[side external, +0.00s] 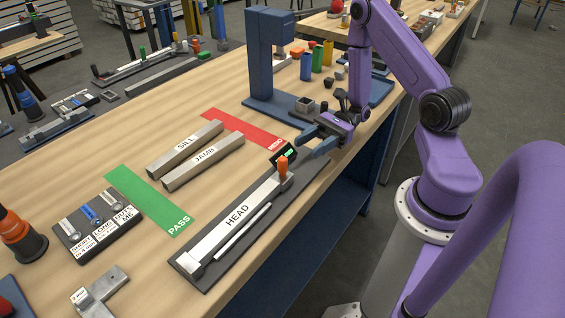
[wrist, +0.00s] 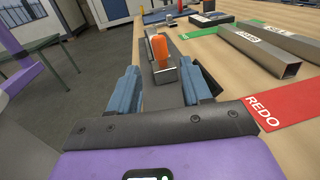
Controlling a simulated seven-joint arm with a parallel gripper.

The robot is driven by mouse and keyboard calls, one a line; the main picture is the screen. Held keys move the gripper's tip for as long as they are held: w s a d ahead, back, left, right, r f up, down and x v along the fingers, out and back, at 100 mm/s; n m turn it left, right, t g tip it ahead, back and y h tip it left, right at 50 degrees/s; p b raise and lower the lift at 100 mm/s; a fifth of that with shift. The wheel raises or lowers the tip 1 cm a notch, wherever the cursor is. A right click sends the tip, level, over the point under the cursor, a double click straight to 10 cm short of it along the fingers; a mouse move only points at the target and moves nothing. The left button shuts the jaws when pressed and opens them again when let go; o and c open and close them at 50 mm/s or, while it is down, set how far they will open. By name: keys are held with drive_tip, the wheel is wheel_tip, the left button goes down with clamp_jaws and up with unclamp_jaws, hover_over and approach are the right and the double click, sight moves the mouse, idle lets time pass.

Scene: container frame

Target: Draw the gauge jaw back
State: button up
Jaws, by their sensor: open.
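The gauge (side external: 205,284) is a long dark base along the near table edge in the side external view. A bar labelled HEAD (side external: 238,213) lies on it. At its far right end is the gauge jaw (side external: 285,180), a grey block with an upright orange knob (side external: 283,163). A small dark display (side external: 285,152) with a green screen is beside it. My gripper (side external: 310,143) is open and empty, just beyond this end. In the wrist view my blue fingers (wrist: 163,78) stand apart, and the orange knob (wrist: 158,48) shows between and ahead of them, apparently untouched.
Two steel tubes labelled SILL (side external: 184,149) and JAMB (side external: 204,161) lie left of the gauge. A red REDO strip (side external: 245,130) and green PASS strip (side external: 145,198) lie on the table. A blue stand (side external: 268,60) rises behind my gripper. A fastener block (side external: 97,228) is front left.

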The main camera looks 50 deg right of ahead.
sight(282, 164)
drive_tip(key=a, duration=0.3)
drive_tip(key=w+a, duration=0.1)
drive_tip(key=a, duration=0.6)
drive_tip(key=shift+w, duration=0.25)
drive_tip(key=shift+c, duration=0.4)
